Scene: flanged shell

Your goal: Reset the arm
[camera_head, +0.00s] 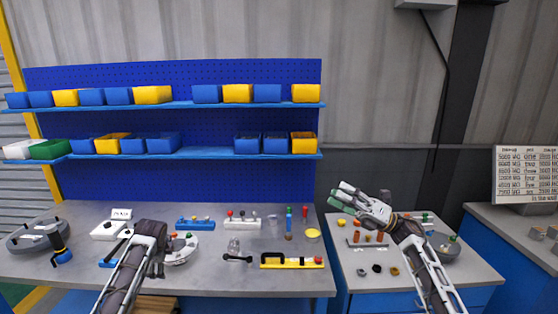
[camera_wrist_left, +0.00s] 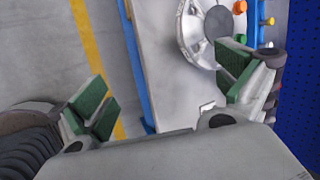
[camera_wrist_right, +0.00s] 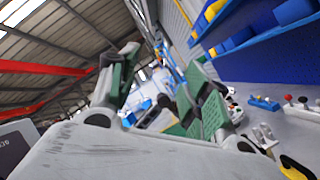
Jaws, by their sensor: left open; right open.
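The flanged shell, a round grey metal part (camera_head: 180,255), lies on the left workbench (camera_head: 215,280), partly behind my left gripper. In the left wrist view the flanged part (camera_wrist_left: 188,35) shows at the top with an orange knob by its rim. My left gripper (camera_head: 155,262) is over the front of the bench, just left of that part. Its green-padded fingers (camera_wrist_left: 168,90) are wide apart with nothing between them. My right gripper (camera_head: 346,195) is raised in front of the gap between the two benches. Its green fingers (camera_wrist_right: 160,90) are apart and empty.
Blue and yellow bins (camera_head: 152,95) stand on shelves behind the bench. A yellow-based fixture (camera_head: 292,262), a black-handled tool (camera_head: 237,258) and a round grey tray (camera_head: 36,236) lie on the left bench. Small parts and a grey bowl (camera_head: 445,247) are on the right bench.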

